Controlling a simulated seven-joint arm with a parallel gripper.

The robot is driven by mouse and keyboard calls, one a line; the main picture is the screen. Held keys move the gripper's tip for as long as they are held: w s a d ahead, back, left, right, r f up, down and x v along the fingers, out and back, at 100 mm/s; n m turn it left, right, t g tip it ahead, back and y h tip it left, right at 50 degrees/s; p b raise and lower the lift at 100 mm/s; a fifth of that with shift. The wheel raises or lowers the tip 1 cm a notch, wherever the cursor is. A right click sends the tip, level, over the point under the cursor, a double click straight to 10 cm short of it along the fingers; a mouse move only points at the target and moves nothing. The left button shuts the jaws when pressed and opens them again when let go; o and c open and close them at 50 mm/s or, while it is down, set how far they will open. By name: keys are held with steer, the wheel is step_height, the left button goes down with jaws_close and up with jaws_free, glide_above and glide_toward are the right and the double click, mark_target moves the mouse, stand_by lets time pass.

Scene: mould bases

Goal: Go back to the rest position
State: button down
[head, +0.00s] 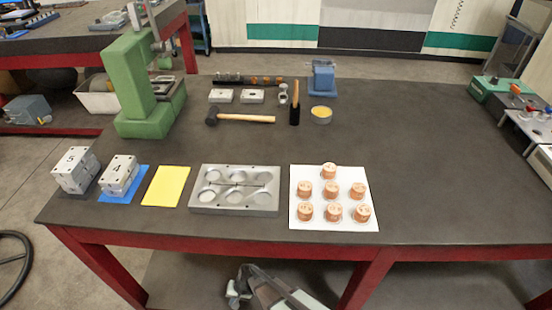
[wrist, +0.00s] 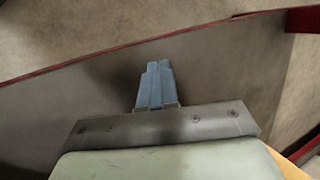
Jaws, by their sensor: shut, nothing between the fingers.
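My gripper (wrist: 156,68) shows in the wrist view with its two blue-grey fingers side by side, shut and empty. It points at a bare dark grey surface (wrist: 80,105) with a red edge, and touches no object that I can see. In the head view, part of my arm shows low at the bottom middle, in front of the table (head: 440,190) and below its top. The gripper's fingertips are not clear there.
A grey mould plate (head: 235,207) with round cavities and a white sheet (head: 303,221) with several copper pieces lie near the table's front. Left are a yellow sheet (head: 166,186), mould blocks (head: 120,175) and a green press (head: 130,85). The table's right middle is clear.

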steer(key=s+d+r+g+h, duration=0.1)
steer(key=s+d+r, duration=0.1)
steer(key=d, duration=0.8)
steer(key=s+d+r+g+h, duration=0.1)
steer(key=s+d+r, duration=0.15)
steer(key=d, duration=0.85)
steer(key=s+d+r+g+h, duration=0.1)
steer(key=s+d+r, duration=0.2)
steer(key=s+d, duration=0.2)
steer(key=s+d+r+g+h, duration=0.1)
steer(key=s+d+r, duration=0.2)
steer(key=s+d, duration=0.3)
steer(key=d, duration=0.4)
steer(key=shift+s+d, duration=0.25)
steer(key=shift+d, duration=0.15)
